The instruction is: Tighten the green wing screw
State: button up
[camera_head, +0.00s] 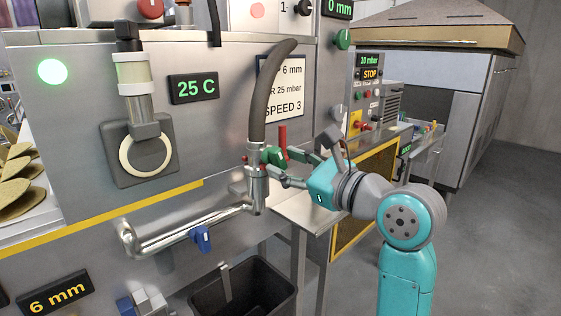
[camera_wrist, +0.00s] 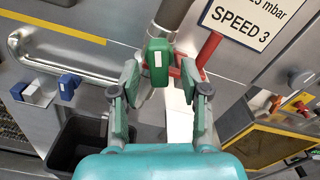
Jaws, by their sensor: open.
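The green wing screw (camera_head: 273,156) sits on the metal pipe fitting below the dark hose in the head view. In the wrist view the green wing screw (camera_wrist: 158,63) is upright with a white mark, just beyond and between the fingertips. My gripper (camera_head: 288,168) is open in the head view, its fingers close to the screw from the right. I cannot tell whether a fingertip touches the screw.
A red handle (camera_wrist: 207,50) stands just right of the screw. The dark hose (camera_head: 267,95) rises above it. A steel pipe (camera_head: 185,232) with a blue wing handle (camera_head: 201,238) runs left. A black bin (camera_head: 245,290) stands below.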

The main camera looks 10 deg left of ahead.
jog(key=v, duration=0.9)
jog(key=shift+s+d, duration=0.25)
jog(key=shift+f, duration=0.1)
jog(key=s+d+f+n+t+h, duration=0.1)
jog(key=d+f+t+h, duration=0.2)
jog(key=f, duration=1)
jog(key=s+d+f+n+t+h, duration=0.15)
jog(key=d+f+h, duration=0.25)
jog(key=f, duration=1)
jog(key=s+d+f+n+h, duration=0.2)
jog(key=s+d+f, duration=0.1)
jog(key=s+f, duration=0.4)
jog(key=s+d+f+n+h, duration=0.3)
jog(key=s+f, duration=0.3)
jog(key=s, duration=0.1)
jog(key=s+d+f+n+h, duration=0.1)
jog(key=s+d+n, duration=0.1)
jog(key=s+n, duration=0.5)
jog(key=s+d+f+n+h, duration=0.1)
jog(key=s+n, duration=0.5)
jog(key=s, duration=1.2)
jog(key=shift+s+d+n+g, duration=0.35)
jog(key=shift+s+d, duration=0.05)
jog(key=shift+d, duration=0.05)
